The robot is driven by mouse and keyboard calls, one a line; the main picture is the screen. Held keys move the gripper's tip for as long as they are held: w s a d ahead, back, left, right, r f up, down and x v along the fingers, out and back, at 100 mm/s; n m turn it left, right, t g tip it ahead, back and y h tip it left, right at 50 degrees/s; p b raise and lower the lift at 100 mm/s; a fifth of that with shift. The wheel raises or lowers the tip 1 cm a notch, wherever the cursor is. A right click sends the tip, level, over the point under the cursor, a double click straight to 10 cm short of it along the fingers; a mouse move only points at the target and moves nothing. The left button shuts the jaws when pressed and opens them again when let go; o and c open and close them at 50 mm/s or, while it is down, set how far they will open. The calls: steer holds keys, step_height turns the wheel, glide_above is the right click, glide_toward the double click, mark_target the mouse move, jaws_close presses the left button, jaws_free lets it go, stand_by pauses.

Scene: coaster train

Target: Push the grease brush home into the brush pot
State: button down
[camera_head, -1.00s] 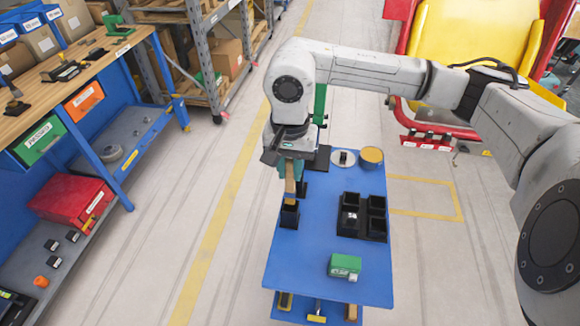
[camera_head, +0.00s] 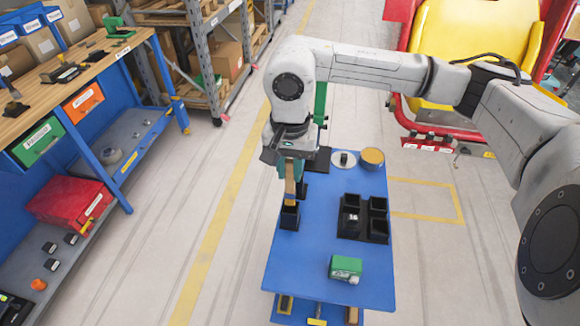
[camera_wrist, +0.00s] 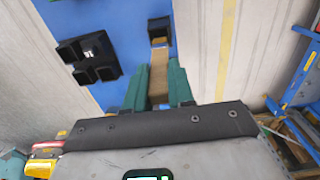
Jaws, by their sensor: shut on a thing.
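The grease brush (camera_head: 290,184) shows as a flat tan wooden piece, standing about upright. My gripper (camera_head: 291,178) is shut on it, with a green finger on either side. The brush pot (camera_head: 289,217) is a small black square pot near the left edge of the blue table top. The brush's lower end meets the pot's mouth; how deep it sits is hidden. In the wrist view, the brush (camera_wrist: 159,65) runs from between the green fingers (camera_wrist: 158,85) to the pot (camera_wrist: 159,27).
On the blue table top (camera_head: 315,265) stand a black tray of square cups (camera_head: 377,206), a green-and-white box (camera_head: 345,268), a round yellow-topped tin (camera_head: 372,156) and a pale disc (camera_head: 344,159). The table's front left is clear. A workbench (camera_head: 90,62) stands at left.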

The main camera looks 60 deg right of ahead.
mark_target(290, 191)
steer(key=shift+f+b, duration=3.9)
steer(key=shift+b, duration=0.5)
stand_by(0.6)
steer(key=c, duration=0.9)
jaws_free()
steer(key=shift+o, duration=0.5)
steer(key=o, duration=0.7)
steer(key=shift+r, duration=0.1)
steer(key=shift+r+p, duration=1.05)
steer(key=shift+r, duration=2.4)
